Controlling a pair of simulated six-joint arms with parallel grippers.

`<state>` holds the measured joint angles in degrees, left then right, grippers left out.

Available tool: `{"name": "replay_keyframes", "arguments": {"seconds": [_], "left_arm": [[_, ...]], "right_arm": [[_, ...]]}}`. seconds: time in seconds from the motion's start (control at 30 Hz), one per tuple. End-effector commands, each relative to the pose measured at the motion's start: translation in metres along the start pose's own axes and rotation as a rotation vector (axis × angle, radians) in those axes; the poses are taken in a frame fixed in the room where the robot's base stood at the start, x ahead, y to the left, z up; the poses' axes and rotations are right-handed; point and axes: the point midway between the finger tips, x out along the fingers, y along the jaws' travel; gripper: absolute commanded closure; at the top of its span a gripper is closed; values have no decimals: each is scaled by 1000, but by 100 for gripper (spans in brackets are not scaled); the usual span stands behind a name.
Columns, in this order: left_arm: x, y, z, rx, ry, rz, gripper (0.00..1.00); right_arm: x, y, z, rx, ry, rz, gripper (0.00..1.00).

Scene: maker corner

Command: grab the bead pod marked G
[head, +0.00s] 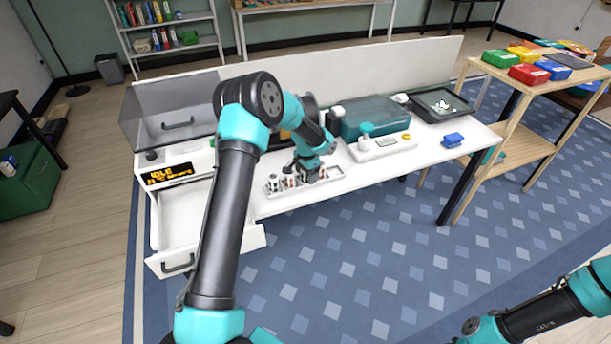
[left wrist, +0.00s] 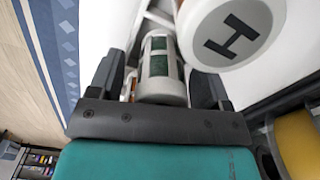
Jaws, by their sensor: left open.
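My left gripper (head: 309,178) reaches down over a white tray (head: 332,184) of small pods at the front of the white bench. In the left wrist view its open fingers (left wrist: 157,75) stand on either side of a clear pod (left wrist: 158,58) with green contents and a white end. No letter shows on this pod, so I cannot tell whether it is G. A white-capped pod marked H (left wrist: 238,34) is close by to the right. Other pods (head: 273,183) show small in the tray, their letters unreadable. My right gripper is out of view.
An open drawer (head: 183,222) is at the bench's left. The floor in front is clear.

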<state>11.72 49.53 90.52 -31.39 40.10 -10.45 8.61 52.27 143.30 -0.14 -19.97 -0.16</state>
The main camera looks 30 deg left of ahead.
Motion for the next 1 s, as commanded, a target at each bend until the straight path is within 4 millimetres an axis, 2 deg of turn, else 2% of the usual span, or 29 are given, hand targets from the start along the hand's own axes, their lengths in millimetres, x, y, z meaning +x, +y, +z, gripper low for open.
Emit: {"name": "replay_keyframes", "arguments": {"seconds": [0.07,0.6,1.0], "left_arm": [[0,0,0,0,0,0,31],[0,0,0,0,0,0,82],[-7,0,0,0,1,-1,83]], "right_arm": [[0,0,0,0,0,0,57],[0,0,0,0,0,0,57],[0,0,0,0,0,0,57]]}}
